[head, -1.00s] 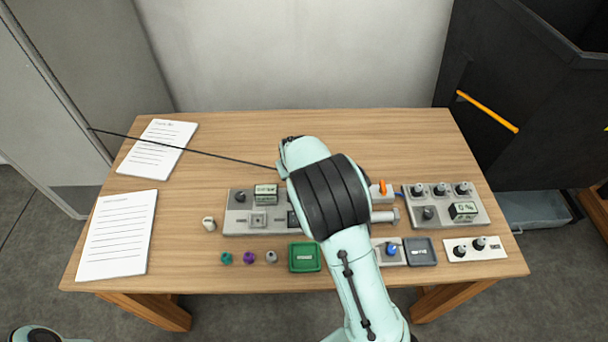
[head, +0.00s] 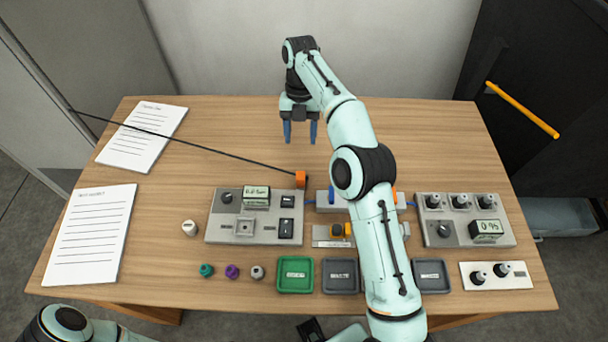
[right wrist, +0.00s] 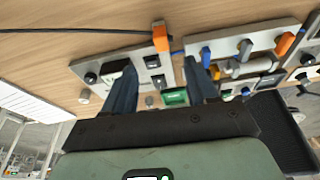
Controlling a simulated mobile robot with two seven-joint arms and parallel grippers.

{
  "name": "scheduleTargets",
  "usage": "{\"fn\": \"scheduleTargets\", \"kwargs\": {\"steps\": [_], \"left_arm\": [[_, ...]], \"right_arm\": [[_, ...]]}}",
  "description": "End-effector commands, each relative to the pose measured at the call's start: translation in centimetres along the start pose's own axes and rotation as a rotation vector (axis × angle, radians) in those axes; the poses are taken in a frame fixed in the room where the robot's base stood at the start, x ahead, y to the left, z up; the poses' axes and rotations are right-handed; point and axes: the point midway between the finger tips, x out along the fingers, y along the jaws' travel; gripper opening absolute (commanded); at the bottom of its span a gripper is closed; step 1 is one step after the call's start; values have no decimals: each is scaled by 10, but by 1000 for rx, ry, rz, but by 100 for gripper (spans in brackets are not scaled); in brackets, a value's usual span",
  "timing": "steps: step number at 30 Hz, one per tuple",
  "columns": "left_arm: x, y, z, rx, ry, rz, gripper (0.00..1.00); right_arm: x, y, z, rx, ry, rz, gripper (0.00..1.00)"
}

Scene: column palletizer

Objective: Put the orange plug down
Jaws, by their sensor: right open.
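The orange plug (head: 300,179) rests on the wooden table at the end of a black cable, just behind the left grey panel. It also shows in the right wrist view (right wrist: 160,38). My right gripper (head: 300,139) is open and empty behind the plug, apart from it, with its two blue-grey fingers pointing toward the front of the table. In the right wrist view its dark fingers (right wrist: 161,72) are spread wide with nothing between them.
The left grey panel (head: 216,231) holds a knob, a display and switches. The right grey panel (head: 465,233) has several knobs. A green tray (head: 295,288) and dark trays line the front. My right forearm covers part of the middle devices. The table's back is clear.

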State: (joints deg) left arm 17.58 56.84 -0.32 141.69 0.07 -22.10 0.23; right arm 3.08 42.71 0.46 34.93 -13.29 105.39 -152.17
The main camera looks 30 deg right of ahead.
Motion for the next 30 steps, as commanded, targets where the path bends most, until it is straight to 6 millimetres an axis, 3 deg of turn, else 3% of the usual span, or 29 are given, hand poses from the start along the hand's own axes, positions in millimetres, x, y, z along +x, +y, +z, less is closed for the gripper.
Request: {"fn": "scheduleTargets", "kwargs": {"steps": [5,12,22,30], "left_arm": [[14,-6,3,-3,-6,-3,0],[47,-20,8,-8,-20,-7,0],[57,-24,9,-9,-22,-8,0],[70,-27,5,-8,-11,-6,0]], "right_arm": [[14,-4,-2,-42,13,0,57],[61,-4,-2,-40,13,-2,57],[87,-3,-3,-39,10,1,57],[126,-1,-7,-39,11,0,57]]}}
